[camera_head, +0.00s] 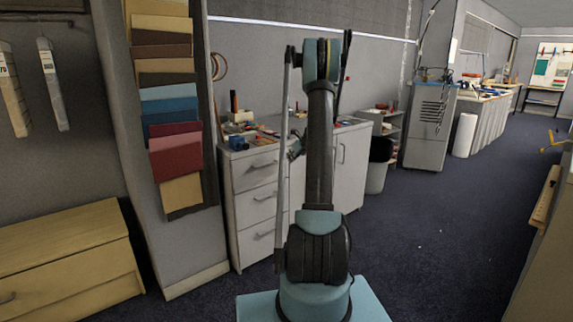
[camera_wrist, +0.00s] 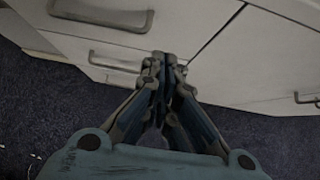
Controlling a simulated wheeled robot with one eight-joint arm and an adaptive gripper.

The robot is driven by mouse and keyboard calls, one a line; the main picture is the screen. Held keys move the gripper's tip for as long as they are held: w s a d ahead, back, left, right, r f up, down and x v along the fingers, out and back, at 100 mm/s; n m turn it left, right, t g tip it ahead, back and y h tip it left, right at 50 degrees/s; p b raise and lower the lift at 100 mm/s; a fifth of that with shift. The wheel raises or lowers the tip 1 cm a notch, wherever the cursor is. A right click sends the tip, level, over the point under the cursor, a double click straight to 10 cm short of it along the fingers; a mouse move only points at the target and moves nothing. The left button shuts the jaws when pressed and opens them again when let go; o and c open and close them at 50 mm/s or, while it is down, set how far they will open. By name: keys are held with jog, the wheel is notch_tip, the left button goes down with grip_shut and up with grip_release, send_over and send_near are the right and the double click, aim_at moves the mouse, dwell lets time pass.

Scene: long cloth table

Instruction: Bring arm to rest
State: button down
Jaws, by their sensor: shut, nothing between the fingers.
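My arm stands upright on its teal base in the head view, its upper part folded over at the top. My gripper shows in the wrist view (camera_wrist: 160,62), its fingers together and empty. It points toward the white drawer cabinet (camera_wrist: 215,35); I cannot tell how far apart they are. In the head view the gripper is a small dark shape (camera_head: 296,150) beside the arm column, partly hidden by the arm, in front of the white cabinet (camera_head: 255,200).
Tools and small items lie on the cabinet top. A wooden chest (camera_head: 70,255) stands at the left, by a post with colour samples (camera_head: 172,110). A pale bin (camera_head: 377,175) stands behind the arm. The dark carpet (camera_head: 430,235) at the right is open.

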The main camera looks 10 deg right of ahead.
jog(key=s+a+r+n+g, duration=0.1)
jog(key=s+a+r+n, duration=0.35)
jog(key=s, duration=0.65)
jog(key=s+a+r+n+g+h, duration=0.1)
jog(key=s+a+r+n, duration=0.2)
jog(key=s+n, duration=0.55)
jog(key=s+a+r+n+g, duration=0.1)
jog(key=s+a+r+n, duration=0.25)
jog(key=s, duration=1.05)
jog(key=s+f+n+g+h, duration=0.1)
jog(key=s+f+n, duration=0.2)
jog(key=s, duration=0.7)
jog(key=s+a+f+n+g+h, duration=0.1)
jog(key=s+f+n, duration=0.2)
jog(key=s+n, duration=0.3)
jog(key=s+f+n+h, duration=0.1)
jog(key=s+f+n, duration=0.3)
jog(key=s, duration=0.9)
jog(key=shift+s+a+n+g, duration=0.3)
jog(key=shift+n+g, duration=0.1)
jog(key=shift+n, duration=0.25)
